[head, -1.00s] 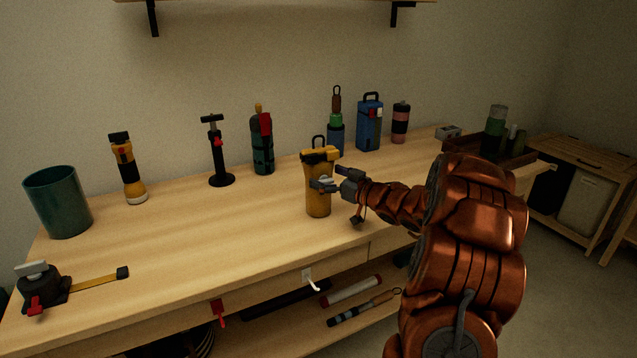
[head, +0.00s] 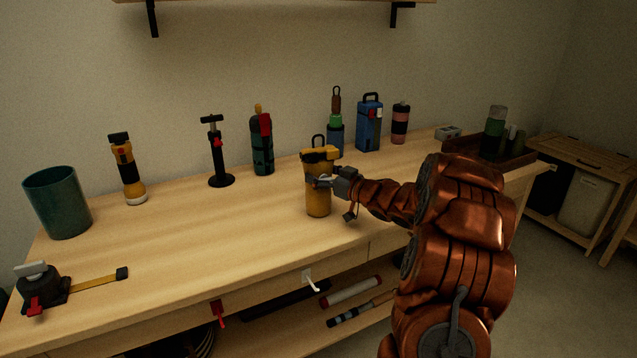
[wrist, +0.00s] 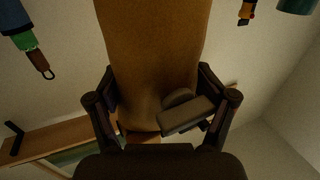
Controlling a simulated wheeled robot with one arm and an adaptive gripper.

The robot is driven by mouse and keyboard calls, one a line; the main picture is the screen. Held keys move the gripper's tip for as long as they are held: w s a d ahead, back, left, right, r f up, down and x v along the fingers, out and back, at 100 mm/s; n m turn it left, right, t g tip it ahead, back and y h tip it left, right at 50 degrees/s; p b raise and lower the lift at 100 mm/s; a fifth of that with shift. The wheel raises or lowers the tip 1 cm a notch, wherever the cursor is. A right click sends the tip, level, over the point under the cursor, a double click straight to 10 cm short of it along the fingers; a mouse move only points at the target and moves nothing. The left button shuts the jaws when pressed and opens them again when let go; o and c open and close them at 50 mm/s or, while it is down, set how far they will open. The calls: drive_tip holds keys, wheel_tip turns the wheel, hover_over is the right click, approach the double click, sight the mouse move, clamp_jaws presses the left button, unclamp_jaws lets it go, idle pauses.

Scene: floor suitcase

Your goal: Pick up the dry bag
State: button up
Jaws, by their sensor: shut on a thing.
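The dry bag (head: 318,203) is a yellow-orange upright cylinder with a folded top and a dark loop handle. It stands on the wooden workbench near the middle. My gripper (head: 321,182) reaches it from the right and is shut on its upper body. In the wrist view the yellow bag (wrist: 152,55) fills the middle, between the two dark fingers of my gripper (wrist: 162,105). A grey buckle-like piece (wrist: 187,115) shows on the bag. The bag's far side is hidden.
The wooden workbench (head: 190,250) has free room left of the bag. Behind stand a green bottle (head: 262,148), a black pump (head: 217,160) and a blue container (head: 369,125). A flashlight (head: 128,170) and teal cup (head: 58,205) stand left. A dark tray (head: 470,150) sits right.

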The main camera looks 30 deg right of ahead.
drive_tip(key=shift+f, duration=0.1)
drive_tip(key=c, duration=0.4)
drive_tip(key=shift+o, duration=0.2)
